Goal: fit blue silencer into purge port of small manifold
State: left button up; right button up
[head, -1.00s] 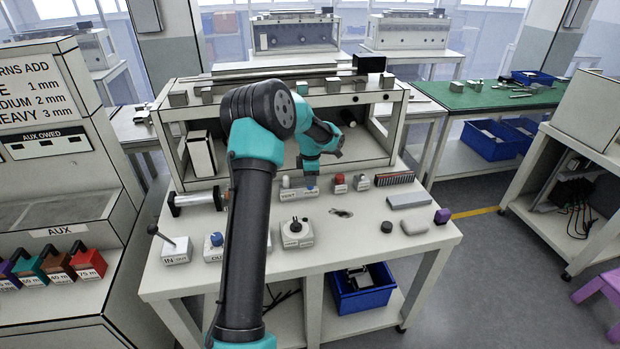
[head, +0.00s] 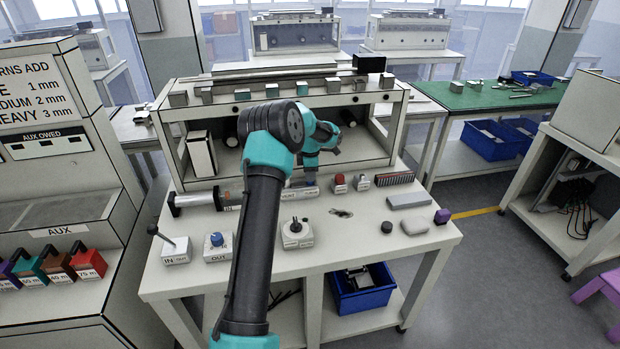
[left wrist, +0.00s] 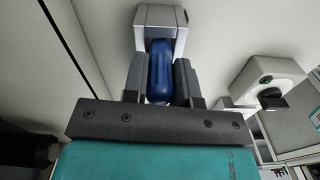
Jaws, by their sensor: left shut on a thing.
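My left gripper (left wrist: 160,82) is shut on the blue silencer (left wrist: 159,70), which lies between its two grey fingers. The silencer's far end meets a pale grey block with a dark recess (left wrist: 162,17), apparently the small manifold; I cannot tell whether it is seated in a port. In the head view the left gripper (head: 302,180) is low over the table, just behind the small manifold (head: 291,197) with its printed port labels. The arm hides part of the manifold there, and the silencer does not show clearly. My right gripper is not in view.
A red-topped fitting (head: 340,182) and a dark ribbed strip (head: 394,178) stand to the right. A joystick box (head: 297,233), the OUT block (head: 217,246) and the IN block (head: 175,249) stand in front. The shelf frame (head: 385,118) rises behind.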

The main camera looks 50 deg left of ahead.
pick_arm(q)
jog(key=shift+f, duration=0.85)
jog(key=shift+f, duration=0.1)
jog(key=o, duration=0.9)
notch_tip(320, 180, up, 12)
jog(key=shift+r, duration=0.1)
